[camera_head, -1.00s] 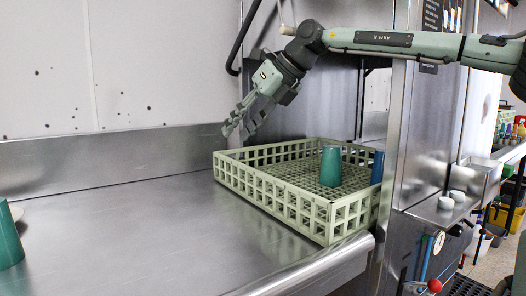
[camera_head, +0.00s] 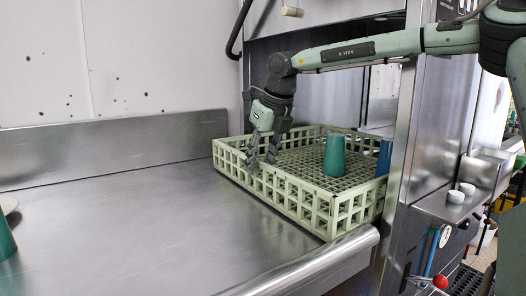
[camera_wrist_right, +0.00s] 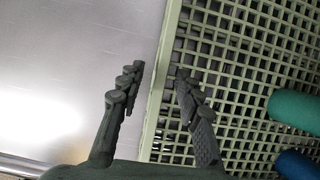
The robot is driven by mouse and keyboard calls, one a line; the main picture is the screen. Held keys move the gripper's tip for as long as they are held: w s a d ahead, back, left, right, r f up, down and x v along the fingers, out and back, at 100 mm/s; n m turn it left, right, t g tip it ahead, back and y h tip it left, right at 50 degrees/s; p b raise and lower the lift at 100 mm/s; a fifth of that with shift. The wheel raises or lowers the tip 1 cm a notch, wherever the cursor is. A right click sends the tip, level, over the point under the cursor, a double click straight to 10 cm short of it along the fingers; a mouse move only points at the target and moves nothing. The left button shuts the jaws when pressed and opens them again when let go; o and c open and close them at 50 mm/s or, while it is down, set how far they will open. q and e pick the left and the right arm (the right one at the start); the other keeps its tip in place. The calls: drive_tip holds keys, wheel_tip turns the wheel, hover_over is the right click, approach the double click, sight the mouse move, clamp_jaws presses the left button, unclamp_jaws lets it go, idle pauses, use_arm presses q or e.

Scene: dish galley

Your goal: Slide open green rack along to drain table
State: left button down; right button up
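The green rack (camera_head: 330,203) is a pale green open-grid crate on the steel table, at the mouth of the dish machine. A teal cup (camera_head: 334,155) and a blue cup (camera_head: 384,157) stand in it. My right gripper (camera_head: 261,166) is at the rack's near-left wall, fingers pointing down. In the right wrist view, its fingers (camera_wrist_right: 158,78) are spread, with the rack's wall rim (camera_wrist_right: 160,95) between them and the grid floor on the right. Whether the fingers touch the wall is unclear. My left gripper is in neither view.
The steel drain table (camera_head: 120,225) is clear left of the rack. Another teal cup (camera_head: 5,240) and part of a plate (camera_head: 9,205) are at its left edge. A steel backsplash (camera_head: 110,148) runs behind, and the machine's side panel (camera_head: 425,150) stands right of the rack.

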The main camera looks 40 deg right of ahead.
hover_over(252, 192)
drive_tip(key=s, duration=0.1)
drive_tip(key=shift+s+d+f, duration=0.1)
drive_tip(key=shift+d+f, duration=0.05)
drive_tip(key=shift+f, duration=0.9)
drive_tip(key=shift+s+d+f, duration=0.1)
drive_tip(key=shift+f, duration=0.9)
clamp_jaws()
